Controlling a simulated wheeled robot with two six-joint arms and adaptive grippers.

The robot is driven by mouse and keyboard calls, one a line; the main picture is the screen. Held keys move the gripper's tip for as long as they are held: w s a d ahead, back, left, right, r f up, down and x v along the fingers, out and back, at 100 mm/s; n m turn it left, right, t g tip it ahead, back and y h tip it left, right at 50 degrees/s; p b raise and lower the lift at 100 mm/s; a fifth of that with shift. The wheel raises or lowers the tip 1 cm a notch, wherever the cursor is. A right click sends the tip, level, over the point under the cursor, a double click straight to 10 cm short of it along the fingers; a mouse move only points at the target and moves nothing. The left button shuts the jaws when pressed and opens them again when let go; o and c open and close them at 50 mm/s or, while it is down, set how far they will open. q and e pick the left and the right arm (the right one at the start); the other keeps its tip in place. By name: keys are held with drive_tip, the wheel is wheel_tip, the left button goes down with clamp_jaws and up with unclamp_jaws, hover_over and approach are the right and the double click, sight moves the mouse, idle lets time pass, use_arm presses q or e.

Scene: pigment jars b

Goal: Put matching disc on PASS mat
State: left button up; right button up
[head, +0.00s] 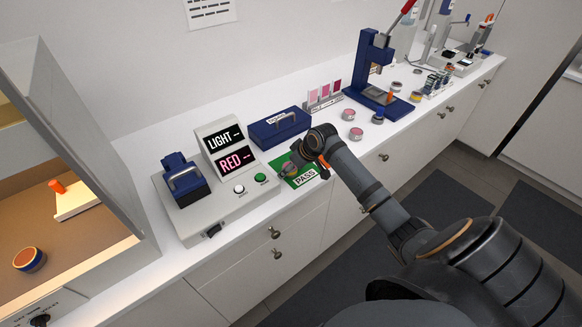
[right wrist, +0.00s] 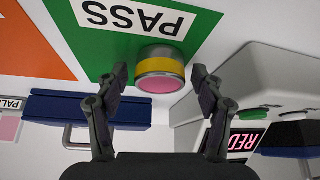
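The green PASS mat (head: 306,178) lies on the counter in front of the blue box; it also shows in the right wrist view (right wrist: 60,15). A small round jar-like disc (right wrist: 160,84) with a pink face, yellow band and metallic rim is at the mat's edge beside the PASS label. Whether it rests fully on the mat I cannot tell. My right gripper (right wrist: 159,75) is open, a finger on each side of the disc, with visible gaps. In the head view my right gripper (head: 292,165) is over the mat, largely hiding the disc. My left gripper is not in view.
A meter console (head: 230,190) reading LIGHT and RED stands left of the mat. A blue box (head: 280,128) is behind it. Pink jars (head: 356,134), sample cards (head: 325,98) and a blue press (head: 370,65) are rightward. An orange mat (right wrist: 30,45) adjoins.

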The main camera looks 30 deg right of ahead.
drive_tip(key=v, duration=1.2)
drive_tip(key=shift+r, duration=0.2)
